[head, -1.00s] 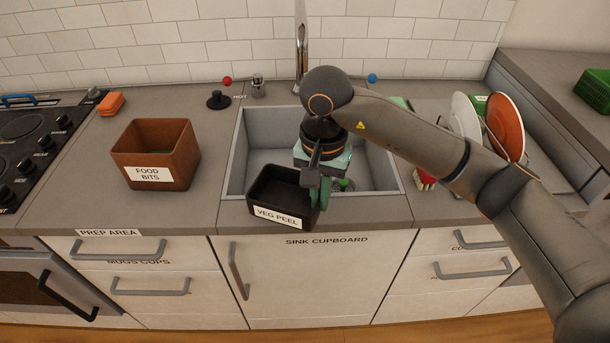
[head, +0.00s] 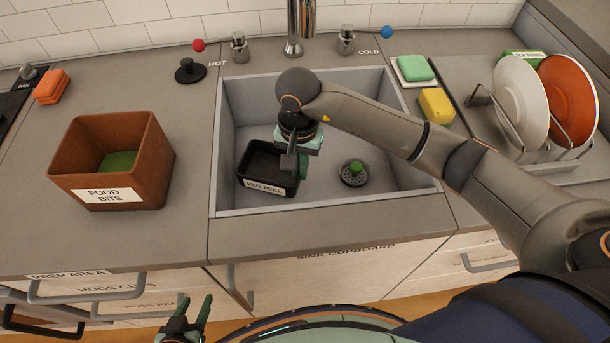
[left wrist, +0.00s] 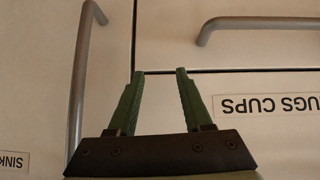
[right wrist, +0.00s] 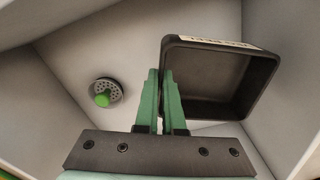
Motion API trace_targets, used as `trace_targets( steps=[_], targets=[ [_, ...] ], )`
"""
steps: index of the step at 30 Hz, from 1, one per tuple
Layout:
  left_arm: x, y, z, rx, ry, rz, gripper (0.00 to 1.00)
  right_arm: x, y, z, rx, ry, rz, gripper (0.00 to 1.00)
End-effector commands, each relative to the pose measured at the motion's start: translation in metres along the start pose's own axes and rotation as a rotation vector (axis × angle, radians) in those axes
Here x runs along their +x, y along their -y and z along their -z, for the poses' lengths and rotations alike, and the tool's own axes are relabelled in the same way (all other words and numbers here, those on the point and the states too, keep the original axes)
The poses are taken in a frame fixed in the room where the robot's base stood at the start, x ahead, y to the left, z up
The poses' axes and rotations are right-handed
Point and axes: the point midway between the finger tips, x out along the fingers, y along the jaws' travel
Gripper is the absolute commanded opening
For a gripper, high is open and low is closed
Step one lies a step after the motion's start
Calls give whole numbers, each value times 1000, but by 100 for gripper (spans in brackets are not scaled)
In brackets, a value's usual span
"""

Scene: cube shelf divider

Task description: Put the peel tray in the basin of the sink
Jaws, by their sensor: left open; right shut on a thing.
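The peel tray (head: 262,185) is a black open box labelled VEG PEEL. In the head view it is inside the grey sink basin (head: 330,200), in its left part. My right gripper (head: 291,172) is shut on the tray's right wall. In the right wrist view the fingers (right wrist: 163,95) pinch the wall of the tray (right wrist: 215,80), which looks empty. I cannot tell whether the tray touches the basin floor. My left gripper (head: 192,318) is open and empty in front of the cupboards; its spread fingers show in the left wrist view (left wrist: 165,85).
The drain (head: 353,173) with a green piece on it lies right of the tray. A brown FOOD BITS box (head: 145,180) stands left of the sink. The tap (head: 299,30) is behind. A yellow sponge (head: 436,105) and a plate rack (head: 545,150) are on the right.

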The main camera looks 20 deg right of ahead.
Motion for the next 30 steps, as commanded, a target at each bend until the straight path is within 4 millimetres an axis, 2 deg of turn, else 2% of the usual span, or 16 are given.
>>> trace_targets(
  steps=[4,11,17,28,30],
  targets=[
    [-2,0,2,0,0,0,50,27,-1,-1,2,3,-2,0],
    [-2,0,3,1,-1,-1,50,46,0,0,1,2,0,0],
    [-1,0,5,1,-5,0,50,73,0,-1,1,3,-1,0],
    [2,0,2,2,-7,-1,50,79,0,0,-1,-1,1,0],
    [1,0,4,2,-7,-1,50,78,0,0,0,0,0,12]
  ],
)
